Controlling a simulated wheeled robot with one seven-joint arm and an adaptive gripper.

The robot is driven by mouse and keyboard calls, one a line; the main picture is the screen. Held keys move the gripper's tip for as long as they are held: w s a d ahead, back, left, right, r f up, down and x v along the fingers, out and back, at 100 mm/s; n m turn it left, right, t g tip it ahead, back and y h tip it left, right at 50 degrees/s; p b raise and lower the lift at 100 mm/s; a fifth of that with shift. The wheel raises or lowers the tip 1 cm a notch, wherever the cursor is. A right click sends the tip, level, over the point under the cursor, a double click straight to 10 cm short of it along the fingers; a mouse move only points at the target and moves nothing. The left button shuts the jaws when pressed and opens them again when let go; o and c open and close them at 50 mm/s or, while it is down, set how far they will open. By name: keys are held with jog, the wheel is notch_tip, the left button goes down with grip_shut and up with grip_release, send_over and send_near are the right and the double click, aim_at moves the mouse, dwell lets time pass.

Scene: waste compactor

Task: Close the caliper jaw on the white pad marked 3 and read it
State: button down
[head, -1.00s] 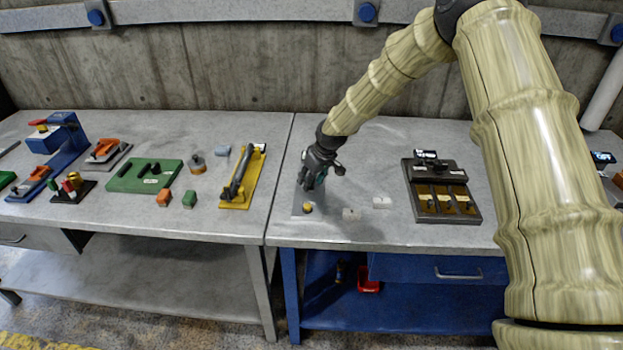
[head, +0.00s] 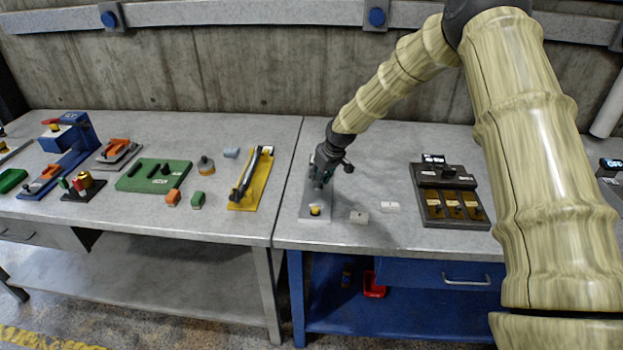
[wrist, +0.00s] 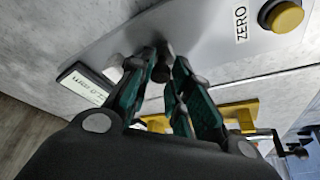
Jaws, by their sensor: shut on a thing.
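The caliper is a grey plate (head: 315,216) at the front left of the right-hand bench, with a yellow button (wrist: 283,17) beside a ZERO label. Its small display (wrist: 83,86) shows upside down in the wrist view; I cannot read the digits surely. My gripper (head: 319,184) is low over the plate. Its teal fingers (wrist: 166,58) are shut on a small dark part of the caliper, mostly hidden between the tips. Two white pads (head: 358,217) and (head: 390,207) lie to the right of the plate. Their marks are too small to read.
A dark fixture (head: 447,207) with yellow slots and a display stands right of the pads. A yellow fixture (head: 250,190) and a green block (head: 150,177) are on the left bench. A gap separates the benches. The bench behind the pads is clear.

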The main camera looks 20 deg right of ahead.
jog(key=shift+w+d+r, duration=0.1)
jog(key=shift+w+r, duration=0.1)
jog(key=shift+w, duration=0.05)
jog(key=c, duration=1.4)
grip_release()
jog(key=shift+w, duration=0.1)
jog(key=shift+o, duration=0.5)
jog(key=shift+f, duration=0.15)
jog(key=v, duration=1.2)
jog(key=shift+d, duration=0.1)
